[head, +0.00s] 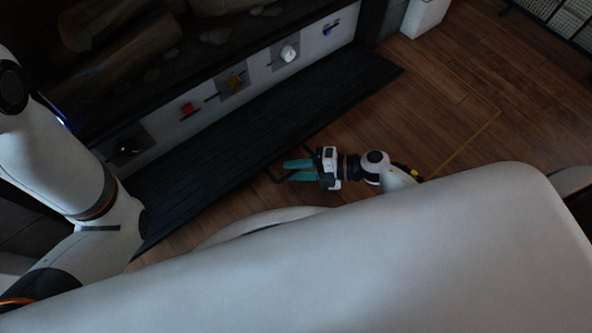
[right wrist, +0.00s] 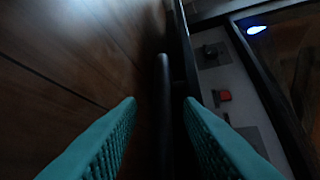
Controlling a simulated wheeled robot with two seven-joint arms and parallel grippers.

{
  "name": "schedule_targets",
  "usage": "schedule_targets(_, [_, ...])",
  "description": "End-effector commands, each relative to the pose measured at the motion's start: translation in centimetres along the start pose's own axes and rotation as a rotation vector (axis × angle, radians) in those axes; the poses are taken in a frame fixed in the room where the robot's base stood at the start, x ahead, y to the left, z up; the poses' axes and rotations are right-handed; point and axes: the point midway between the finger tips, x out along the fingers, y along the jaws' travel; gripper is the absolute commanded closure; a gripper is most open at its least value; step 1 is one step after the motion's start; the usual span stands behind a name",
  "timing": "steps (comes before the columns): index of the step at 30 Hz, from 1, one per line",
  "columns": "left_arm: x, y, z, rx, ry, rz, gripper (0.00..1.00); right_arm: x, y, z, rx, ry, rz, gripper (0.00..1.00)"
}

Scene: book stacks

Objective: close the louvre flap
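The louvre flap (head: 260,132) is a long dark slatted panel. In the head view it sticks out, lowered, below the front strip of the fireplace unit. A thin dark handle bar (head: 276,175) stands off its outer edge. My right gripper (head: 286,170) is at this handle, its teal fingers pointing toward the flap. In the right wrist view the fingers are apart, with the dark bar (right wrist: 164,90) between them and gaps at both sides. My left arm comes in at the left of the head view; its gripper is out of view.
The pale strip above the flap carries several small controls, among them a red one (head: 187,109) and a white knob (head: 289,53). Logs (head: 120,55) and stones lie behind it. The wooden floor (head: 460,95) to the right is mostly clear. A white box (head: 424,17) stands at the back.

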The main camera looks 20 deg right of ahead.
Motion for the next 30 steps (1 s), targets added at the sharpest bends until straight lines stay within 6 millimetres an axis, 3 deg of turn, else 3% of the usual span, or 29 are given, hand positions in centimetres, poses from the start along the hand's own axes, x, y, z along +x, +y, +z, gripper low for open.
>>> schedule_targets(9, [-0.1, 0.0, 0.0, 0.000, 0.000, 0.000, 1.00, 0.3, -0.1, 0.0, 0.000, 0.000, 0.000, 0.67])
schedule_targets(15, [-0.1, 0.0, 0.0, 0.000, 0.000, 0.000, 1.00, 0.3, -0.1, 0.0, 0.000, 0.000, 0.000, 1.00])
schedule_targets(24, [0.1, 0.0, 0.0, 0.000, 0.001, 0.000, 1.00, 0.2, -0.1, 0.0, 0.001, 0.001, 0.002, 1.00])
schedule_targets(30, [1.6, 0.3, -0.6, 0.000, 0.001, 0.000, 1.00, 0.0, -1.1, 0.2, 0.018, 0.001, 0.019, 1.00])
